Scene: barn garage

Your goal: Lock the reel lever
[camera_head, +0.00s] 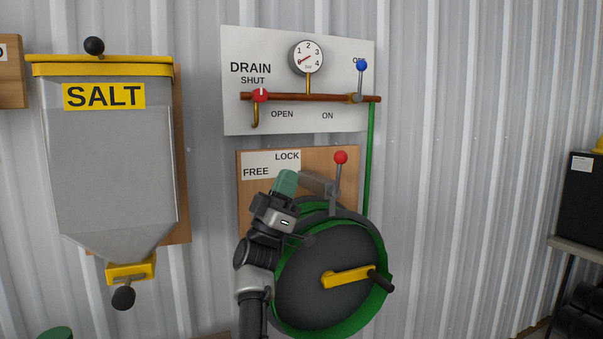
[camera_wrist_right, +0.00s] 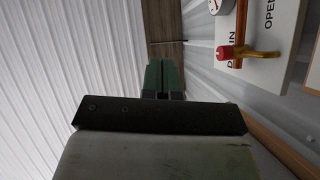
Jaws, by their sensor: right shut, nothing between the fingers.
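The reel lever, a thin grey stem with a red ball knob (camera_head: 340,157), stands nearly upright above the hose reel (camera_head: 330,280), to the right of the LOCK and FREE label (camera_head: 285,160). The reel has a dark face, a green hose and a yellow crank. My right gripper (camera_head: 286,181) is in front of the board, left of the lever and apart from the knob. Its green fingers are shut and empty; they also show in the wrist view (camera_wrist_right: 163,78). My arm hides the reel's left part and some of the board. My left gripper is not in view.
A drain panel (camera_head: 235,115) with a gauge (camera_head: 307,58), a red knob (camera_head: 260,95) and a blue knob (camera_head: 362,66) is above. A salt hopper (camera_head: 110,170) hangs at left. A shelf (camera_head: 580,248) stands at far right. The wall right of the reel is clear.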

